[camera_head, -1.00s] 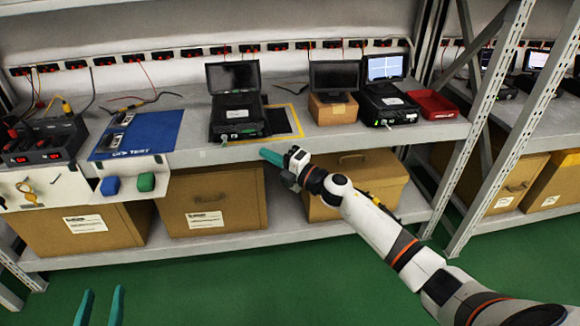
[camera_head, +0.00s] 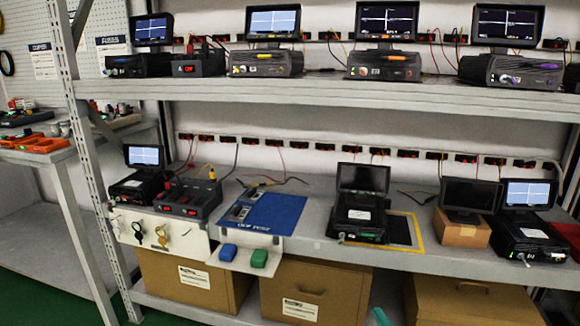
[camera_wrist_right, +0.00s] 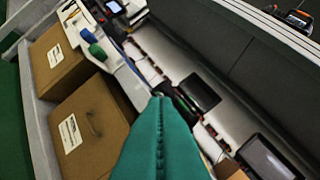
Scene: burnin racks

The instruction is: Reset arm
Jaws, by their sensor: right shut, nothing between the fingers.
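My right gripper (camera_head: 380,317) shows only as a teal fingertip at the bottom edge of the head view, in front of the lower shelf and the cardboard boxes. In the right wrist view its teal fingers (camera_wrist_right: 160,125) are pressed together, with nothing between them. My left gripper is not in the head view. A device with a dark screen (camera_head: 362,203) stands on the middle shelf inside a yellow-taped area, above and behind the right fingertip.
The middle shelf (camera_head: 300,262) holds a blue mat (camera_head: 262,212), a black power unit (camera_head: 188,198) and other monitors. Cardboard boxes (camera_head: 312,290) sit below. The upper shelf (camera_head: 330,92) carries several lit testers. A side bench (camera_head: 60,152) stands at left.

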